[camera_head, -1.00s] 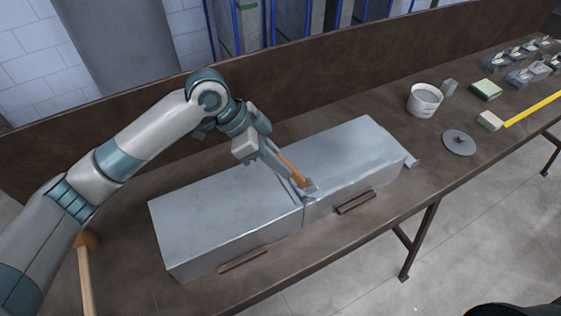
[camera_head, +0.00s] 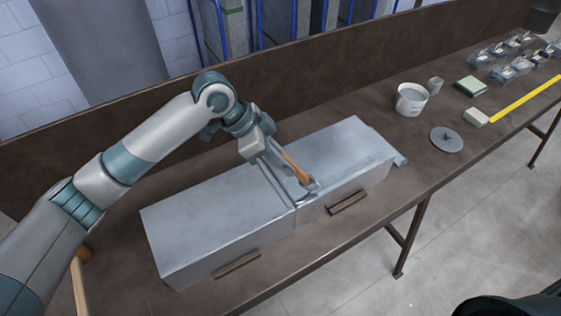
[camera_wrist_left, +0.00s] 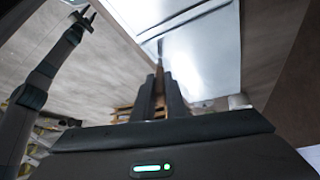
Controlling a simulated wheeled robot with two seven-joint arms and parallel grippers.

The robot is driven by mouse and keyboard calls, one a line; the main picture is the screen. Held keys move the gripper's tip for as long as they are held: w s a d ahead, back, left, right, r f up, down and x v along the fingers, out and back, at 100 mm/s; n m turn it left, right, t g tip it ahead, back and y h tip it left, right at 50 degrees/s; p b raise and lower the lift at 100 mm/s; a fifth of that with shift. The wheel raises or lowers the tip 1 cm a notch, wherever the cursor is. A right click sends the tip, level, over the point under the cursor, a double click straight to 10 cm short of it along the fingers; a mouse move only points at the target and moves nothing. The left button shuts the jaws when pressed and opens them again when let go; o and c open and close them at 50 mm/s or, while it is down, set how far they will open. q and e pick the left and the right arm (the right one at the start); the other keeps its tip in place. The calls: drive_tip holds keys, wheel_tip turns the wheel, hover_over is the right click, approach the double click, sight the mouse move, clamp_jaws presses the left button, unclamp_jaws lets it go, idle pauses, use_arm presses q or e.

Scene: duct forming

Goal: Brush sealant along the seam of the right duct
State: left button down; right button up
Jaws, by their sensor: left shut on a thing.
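My left gripper (camera_head: 278,155) is shut on the brush (camera_head: 298,172), which has an orange handle. The brush slants down to the right, its head at the top of the right duct (camera_head: 345,145), near the front edge. Whether the bristles touch is hard to tell. The right duct is a grey metal box with lighter streaks on top; no sealant bead stands out clearly. In the left wrist view the brush (camera_wrist_left: 160,85) points away over the bright duct top (camera_wrist_left: 205,50). My right gripper (camera_wrist_left: 82,14) shows small there, its fingers apart and empty.
The left duct (camera_head: 215,220) stands end to end with the right duct. Green-topped blocks (camera_head: 470,85), a yellow strip (camera_head: 525,98) and metal parts are farther right. A raised back board (camera_head: 300,95) bounds the bench.

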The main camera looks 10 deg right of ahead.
use_arm(q)
drive_tip(key=shift+w+d, duration=0.25)
drive_tip(key=shift+d, duration=0.45)
drive_tip(key=shift+w+d, duration=0.2)
drive_tip(key=shift+d, duration=0.3)
drive_tip(key=shift+w+d, duration=0.2)
drive_tip(key=shift+d, duration=0.25)
drive_tip(key=shift+w+d+f, duration=0.1)
drive_tip(key=shift+w+d, duration=0.2)
drive_tip(key=shift+d, duration=0.55)
drive_tip(key=shift+w+d+f, duration=0.1)
drive_tip(key=shift+w+d, duration=0.15)
drive_tip(key=shift+d, duration=0.55)
